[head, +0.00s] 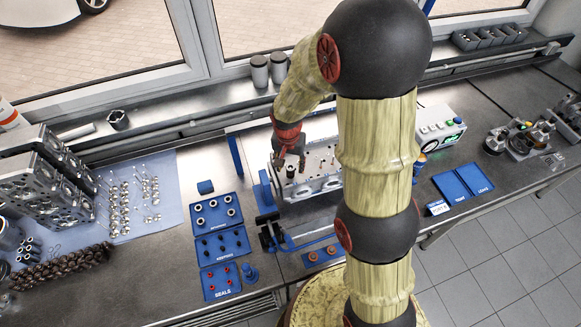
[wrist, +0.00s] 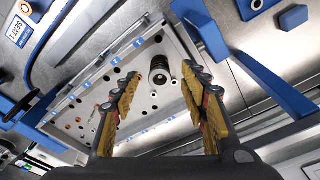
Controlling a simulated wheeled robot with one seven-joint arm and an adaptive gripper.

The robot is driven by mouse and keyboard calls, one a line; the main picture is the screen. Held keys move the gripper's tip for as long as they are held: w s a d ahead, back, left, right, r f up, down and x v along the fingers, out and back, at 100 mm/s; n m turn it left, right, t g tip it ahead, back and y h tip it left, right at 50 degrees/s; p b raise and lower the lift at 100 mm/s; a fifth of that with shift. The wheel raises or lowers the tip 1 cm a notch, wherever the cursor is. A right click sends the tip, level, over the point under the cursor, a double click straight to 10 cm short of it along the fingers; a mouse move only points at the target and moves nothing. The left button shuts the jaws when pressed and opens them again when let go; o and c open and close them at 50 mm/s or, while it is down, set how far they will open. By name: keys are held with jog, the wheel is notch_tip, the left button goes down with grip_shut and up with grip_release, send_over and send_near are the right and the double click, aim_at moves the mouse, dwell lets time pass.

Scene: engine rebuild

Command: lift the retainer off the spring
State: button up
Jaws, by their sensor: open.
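The cylinder head (head: 322,184) lies on the bench in blue supports, and its drilled top face fills the middle of the wrist view (wrist: 150,112). One dark spring (wrist: 159,78) stands on it with a round, lighter-centred cap, the retainer (wrist: 157,63), at its end. In the head view the spring (head: 291,171) is a small dark shape just below my gripper (head: 288,158). In the wrist view my gripper (wrist: 160,84) is open, with one finger on each side of the spring and visible gaps between. Whether the fingertips are level with the retainer is unclear.
Blue parts trays (head: 221,246) with rings and small dark parts lie to the left; one reads SEALS (head: 221,281). A blue upright post (wrist: 205,35) stands close to one finger. Two blue mats (head: 462,182) lie to the right, near a grey-white instrument box (head: 440,128).

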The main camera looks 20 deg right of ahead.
jog(key=c, duration=0.9)
jog(key=shift+c, duration=0.2)
jog(key=shift+r, duration=0.2)
